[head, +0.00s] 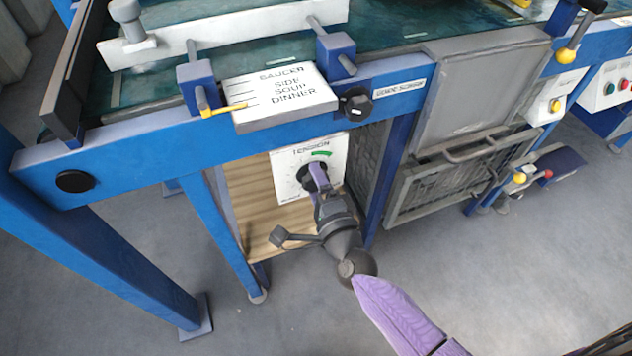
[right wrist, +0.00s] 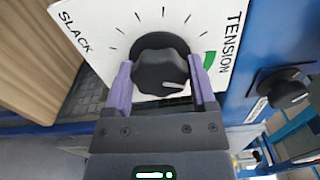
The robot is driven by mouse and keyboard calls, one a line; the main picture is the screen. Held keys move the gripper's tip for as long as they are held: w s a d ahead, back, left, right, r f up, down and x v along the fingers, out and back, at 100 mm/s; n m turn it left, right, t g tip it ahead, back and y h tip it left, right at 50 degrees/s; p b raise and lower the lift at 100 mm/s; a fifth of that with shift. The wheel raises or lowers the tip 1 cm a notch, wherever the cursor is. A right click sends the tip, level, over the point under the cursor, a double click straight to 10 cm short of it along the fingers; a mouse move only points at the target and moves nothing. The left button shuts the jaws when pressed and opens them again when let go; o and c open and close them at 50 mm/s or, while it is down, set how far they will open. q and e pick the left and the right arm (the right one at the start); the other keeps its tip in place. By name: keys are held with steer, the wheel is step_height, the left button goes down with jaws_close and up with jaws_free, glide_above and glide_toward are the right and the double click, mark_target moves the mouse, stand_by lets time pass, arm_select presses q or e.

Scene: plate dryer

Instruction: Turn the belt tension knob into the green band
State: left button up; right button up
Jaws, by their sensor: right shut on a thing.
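The black belt tension knob (right wrist: 158,70) sits on a white dial plate (head: 286,182) marked TENSION, below the blue frame of the machine. My right gripper (right wrist: 161,88) is shut on the knob, with one purple finger on each side of it; it also shows in the head view (head: 318,178). The green band (right wrist: 211,60) is a short arc at the right of the dial in the right wrist view, partly hidden by the right finger. The knob's white pointer line points right toward that finger; whether it meets the band is hidden. My left gripper is out of view.
Another black knob (head: 356,104) is on the blue rail just above the dial. A grey mesh basket (head: 440,190) stands to the right, a blue leg (head: 222,235) to the left. The floor in front is open.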

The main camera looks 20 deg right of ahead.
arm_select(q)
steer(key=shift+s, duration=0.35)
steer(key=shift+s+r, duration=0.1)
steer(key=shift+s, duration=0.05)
arm_select(e)
steer(key=o, duration=1.2)
arm_select(q)
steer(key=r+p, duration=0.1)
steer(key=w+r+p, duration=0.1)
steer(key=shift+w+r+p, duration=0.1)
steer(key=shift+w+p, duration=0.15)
steer(key=shift+p, duration=0.05)
arm_select(e)
steer(key=s, duration=1)
steer(key=shift+d, duration=0.15)
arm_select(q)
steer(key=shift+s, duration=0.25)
